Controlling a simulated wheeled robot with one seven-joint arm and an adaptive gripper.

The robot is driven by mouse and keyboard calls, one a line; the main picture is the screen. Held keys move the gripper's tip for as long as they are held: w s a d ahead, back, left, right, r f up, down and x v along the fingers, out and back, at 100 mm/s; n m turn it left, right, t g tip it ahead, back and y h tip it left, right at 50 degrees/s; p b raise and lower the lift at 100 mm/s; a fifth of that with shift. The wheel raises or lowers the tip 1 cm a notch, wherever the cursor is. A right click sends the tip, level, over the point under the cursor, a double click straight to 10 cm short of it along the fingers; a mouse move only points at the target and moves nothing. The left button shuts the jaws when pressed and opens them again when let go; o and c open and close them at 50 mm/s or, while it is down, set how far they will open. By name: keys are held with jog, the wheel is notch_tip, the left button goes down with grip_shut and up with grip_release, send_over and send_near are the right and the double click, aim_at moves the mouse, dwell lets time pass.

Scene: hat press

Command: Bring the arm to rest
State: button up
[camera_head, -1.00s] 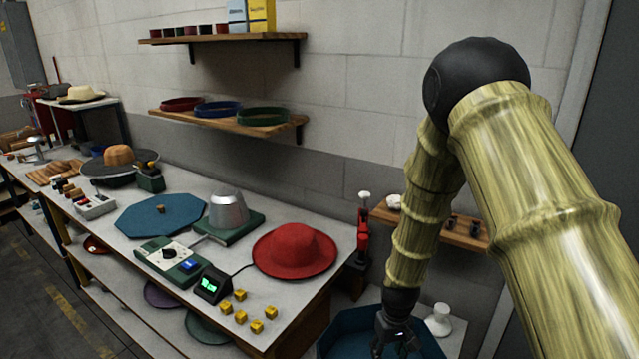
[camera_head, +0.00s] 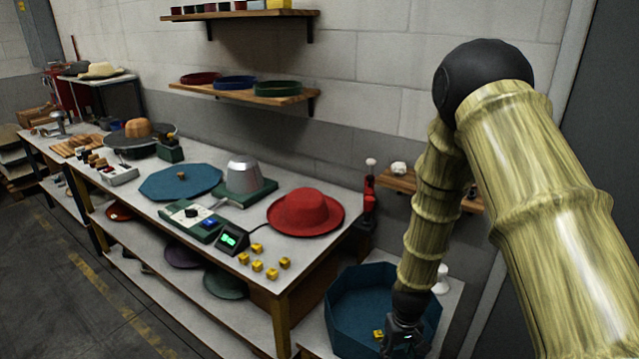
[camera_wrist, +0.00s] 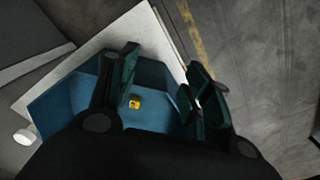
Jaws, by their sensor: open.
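My arm hangs down at the right of the head view, bent at its black elbow joint. My gripper (camera_head: 400,343) is at the lower right, over the near side of a blue octagonal bin (camera_head: 345,312). In the wrist view my gripper (camera_wrist: 165,95) has its dark green fingers spread apart with nothing between them. The same blue bin (camera_wrist: 62,108) lies below the fingers. A small yellow cube (camera_wrist: 135,102) rests inside the bin and also shows in the head view (camera_head: 378,334).
The workbench holds a red hat (camera_head: 305,210), a metal hat form (camera_head: 243,175), a green control box (camera_head: 192,222), a small display (camera_head: 232,239) and several yellow cubes (camera_head: 257,266). Wall shelves (camera_head: 243,92) hang behind. A white knob (camera_head: 441,279) stands beside the bin. The floor at left is clear.

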jog(key=s+f+b, duration=0.2)
jog(key=s+f, duration=0.5)
jog(key=s, duration=0.4)
jog(key=s+d+f+m+b, duration=0.1)
jog(key=s+f+b, duration=0.2)
jog(key=s+f, duration=0.4)
jog(key=s+d+f+m+b, duration=0.1)
jog(key=s+f+b, duration=0.2)
jog(key=s+f, duration=0.4)
jog(key=s, duration=0.8)
jog(key=shift+d, duration=0.15)
